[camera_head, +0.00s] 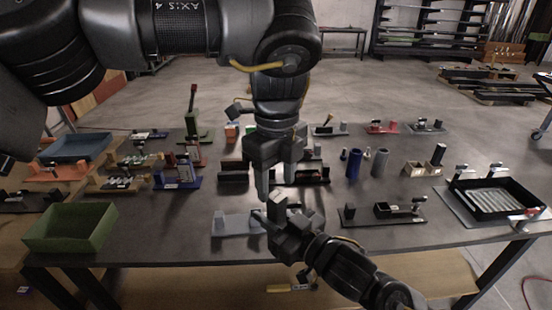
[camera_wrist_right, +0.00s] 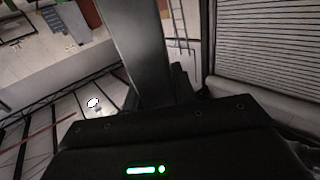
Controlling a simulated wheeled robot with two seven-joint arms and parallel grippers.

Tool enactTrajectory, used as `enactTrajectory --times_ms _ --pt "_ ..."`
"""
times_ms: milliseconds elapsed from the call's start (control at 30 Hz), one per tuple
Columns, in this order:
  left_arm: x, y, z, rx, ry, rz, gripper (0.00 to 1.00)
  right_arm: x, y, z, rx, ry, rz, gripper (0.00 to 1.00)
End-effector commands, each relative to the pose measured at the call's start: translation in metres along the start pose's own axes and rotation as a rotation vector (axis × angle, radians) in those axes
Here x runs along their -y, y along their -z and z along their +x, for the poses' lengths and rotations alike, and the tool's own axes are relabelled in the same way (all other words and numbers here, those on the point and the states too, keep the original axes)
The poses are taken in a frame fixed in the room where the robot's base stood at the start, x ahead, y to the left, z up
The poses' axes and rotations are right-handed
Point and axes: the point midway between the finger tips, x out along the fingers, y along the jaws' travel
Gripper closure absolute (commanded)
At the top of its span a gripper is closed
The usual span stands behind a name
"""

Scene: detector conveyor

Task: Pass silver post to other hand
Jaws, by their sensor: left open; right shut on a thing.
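My right gripper (camera_head: 282,214) reaches up from the lower right over the front middle of the table. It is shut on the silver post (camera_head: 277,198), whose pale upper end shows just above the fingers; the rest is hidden. In the right wrist view a grey upright bar (camera_wrist_right: 138,45) rises from the gripper body; I cannot tell whether it is the post or a finger. My left gripper (camera_head: 277,182) hangs down from above, open, with its fingertips very close to the post's top. I cannot tell whether they touch it.
The grey table (camera_head: 160,235) holds several fixtures behind and beside the grippers. A green bin (camera_head: 72,228) stands at front left, a black tray (camera_head: 490,198) at right. A blue cylinder (camera_head: 353,164) and a grey one (camera_head: 380,163) stand right of the grippers.

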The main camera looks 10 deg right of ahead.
Motion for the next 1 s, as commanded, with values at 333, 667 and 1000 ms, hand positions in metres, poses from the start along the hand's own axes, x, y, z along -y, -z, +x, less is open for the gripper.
enactTrajectory --times_ms 333,667,1000 --pt "0.0 0.0 0.053 -0.002 -0.001 0.001 0.47 0.0 0.001 0.0 -0.002 0.0 0.0 1.0" --pt "0.0 0.0 0.065 -0.001 0.001 -0.001 0.47 0.0 0.001 0.0 -0.002 0.0 0.0 1.0" --pt "0.0 0.0 0.064 -0.001 0.001 -0.001 0.75 0.0 0.001 0.0 -0.002 0.0 0.0 1.0"
